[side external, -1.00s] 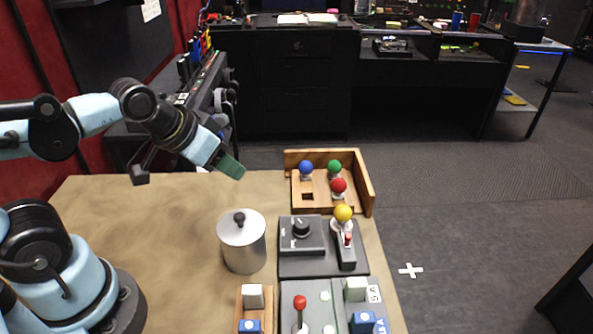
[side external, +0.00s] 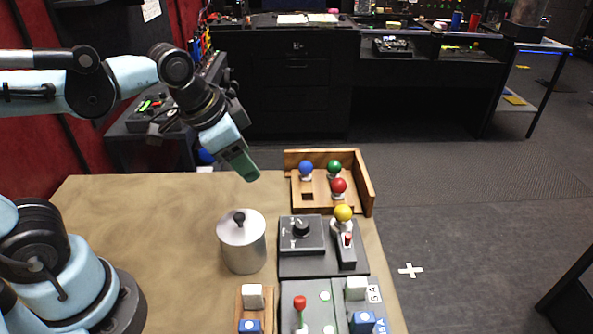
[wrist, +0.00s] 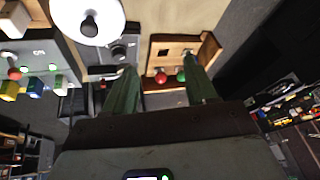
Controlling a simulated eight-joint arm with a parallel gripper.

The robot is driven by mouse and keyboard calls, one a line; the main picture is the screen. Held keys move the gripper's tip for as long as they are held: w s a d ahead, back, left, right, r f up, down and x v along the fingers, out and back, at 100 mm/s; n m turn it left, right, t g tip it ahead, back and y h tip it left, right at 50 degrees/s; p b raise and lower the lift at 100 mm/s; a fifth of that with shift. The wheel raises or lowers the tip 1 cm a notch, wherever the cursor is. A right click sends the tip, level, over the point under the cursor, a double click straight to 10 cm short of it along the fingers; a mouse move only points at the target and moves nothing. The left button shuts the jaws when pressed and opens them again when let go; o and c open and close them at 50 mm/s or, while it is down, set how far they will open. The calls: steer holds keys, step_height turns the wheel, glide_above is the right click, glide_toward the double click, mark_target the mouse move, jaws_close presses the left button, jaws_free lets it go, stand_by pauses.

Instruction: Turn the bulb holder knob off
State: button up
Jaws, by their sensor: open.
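The black round knob (side external: 301,229) sits on a dark grey box at the left of the bulb holder (side external: 290,264) plate. A yellow bulb (side external: 342,213) stands at the right of this plate; I cannot tell clearly whether it is lit. My gripper (side external: 246,171) is raised above the table's back edge, to the left of and behind the knob, touching nothing. In the wrist view its two green fingers (wrist: 160,76) are spread and empty. The knob (wrist: 118,52) shows there left of the fingers, beside the pot lid.
A silver lidded pot (side external: 242,242) stands left of the knob. A wooden tray (side external: 365,185) with blue, green and red bulbs is behind it. In front are a panel with a red-topped lever (side external: 300,302) and several blocks. The table's left middle is clear.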

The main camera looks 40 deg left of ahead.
mark_target(301, 222)
steer(key=w+d+m+g, duration=0.5)
steer(key=d+m, duration=0.5)
steer(key=m, duration=0.3)
steer(key=f, duration=1.1)
steer(key=shift+s+a+f, duration=0.15)
steer(key=shift+s+a, duration=0.05)
steer(key=shift+s, duration=0.1)
steer(key=shift+c, duration=0.5)
steer(key=c, duration=1)
